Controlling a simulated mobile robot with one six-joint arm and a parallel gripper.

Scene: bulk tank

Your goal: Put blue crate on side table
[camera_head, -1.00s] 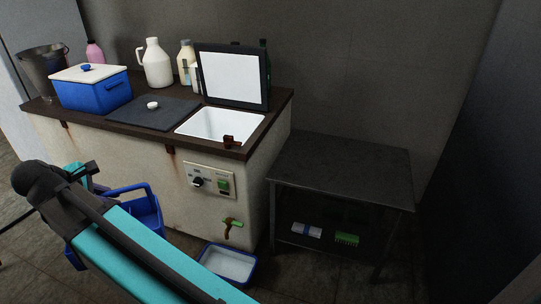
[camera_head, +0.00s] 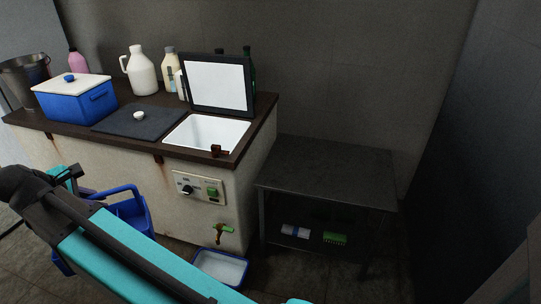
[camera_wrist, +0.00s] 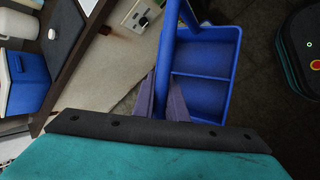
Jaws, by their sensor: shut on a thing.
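The blue crate (camera_head: 126,218) is an open, two-compartment carrier with a tall handle. It hangs in front of the counter, partly hidden by my arm in the head view. In the wrist view the crate (camera_wrist: 205,70) looks empty. My gripper (camera_wrist: 162,98) is shut on its blue handle. In the head view my gripper (camera_head: 68,178) is at the left, largely behind the arm. The side table (camera_head: 325,180) is dark grey, stands right of the counter, and has a bare top.
The counter (camera_head: 140,128) holds a blue box with a white lid (camera_head: 75,98), bottles, a jug and an open-lidded white basin (camera_head: 207,133). A tap (camera_head: 222,230) sticks out above a blue-rimmed tray (camera_head: 221,267) on the floor. Brushes (camera_head: 335,238) lie on the table's lower shelf.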

